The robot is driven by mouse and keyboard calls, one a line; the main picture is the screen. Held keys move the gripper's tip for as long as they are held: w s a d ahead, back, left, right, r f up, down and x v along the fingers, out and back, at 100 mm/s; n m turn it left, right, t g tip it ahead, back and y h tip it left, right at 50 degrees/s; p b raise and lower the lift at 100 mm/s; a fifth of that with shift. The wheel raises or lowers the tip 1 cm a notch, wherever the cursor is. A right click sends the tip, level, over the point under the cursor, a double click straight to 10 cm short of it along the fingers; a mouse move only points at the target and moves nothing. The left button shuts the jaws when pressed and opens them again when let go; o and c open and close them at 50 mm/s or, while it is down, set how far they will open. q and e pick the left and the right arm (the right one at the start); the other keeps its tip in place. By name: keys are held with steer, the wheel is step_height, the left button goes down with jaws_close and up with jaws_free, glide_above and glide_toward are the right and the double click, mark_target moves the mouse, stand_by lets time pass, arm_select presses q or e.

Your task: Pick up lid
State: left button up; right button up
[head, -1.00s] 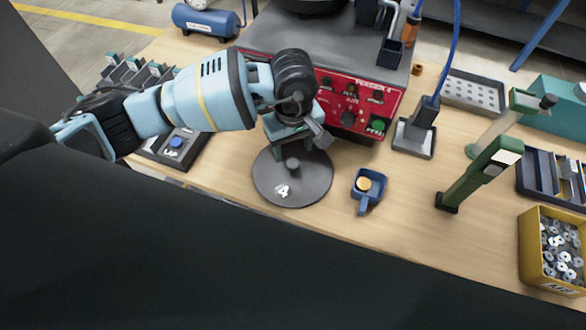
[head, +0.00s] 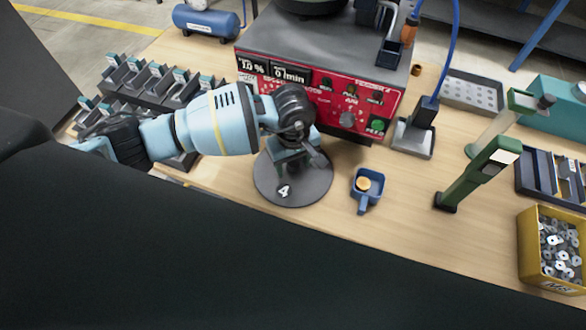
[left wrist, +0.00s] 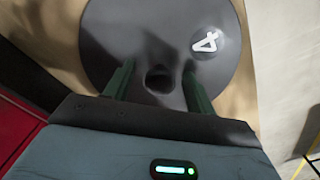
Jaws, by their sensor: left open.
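The lid (head: 300,194) is a round dark grey disc with a white "4" and a central knob. It lies flat on the wooden table in front of the red-panelled machine. My left gripper (head: 293,168) is over the middle of the lid, pointing down, and hides the knob in the head view. In the left wrist view, its two green fingers (left wrist: 157,88) are open, one on each side of the knob (left wrist: 158,79). I cannot tell whether they touch the lid. My right gripper is not in view.
The machine with the red panel (head: 319,94) stands just behind the lid. A blue scoop-like cup (head: 367,201) is right of it. A green post (head: 475,178) and a yellow bin of metal parts (head: 525,250) stand farther right. Dark racks (head: 135,85) are at the left.

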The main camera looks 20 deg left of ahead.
mark_target(292, 166)
arm_select(q)
steer(key=shift+c, duration=0.2)
jaws_close()
steer(key=shift+r, duration=0.1)
steer(key=shift+s+r, duration=0.2)
steer(key=shift+r, duration=0.2)
steer(key=r, duration=0.6)
steer(key=shift+s+r, duration=0.1)
steer(key=shift+s, duration=0.2)
steer(key=s+b, duration=0.1)
steer(key=s, duration=1.8)
steer(key=shift+a+b, duration=0.3)
steer(key=shift+a, duration=0.05)
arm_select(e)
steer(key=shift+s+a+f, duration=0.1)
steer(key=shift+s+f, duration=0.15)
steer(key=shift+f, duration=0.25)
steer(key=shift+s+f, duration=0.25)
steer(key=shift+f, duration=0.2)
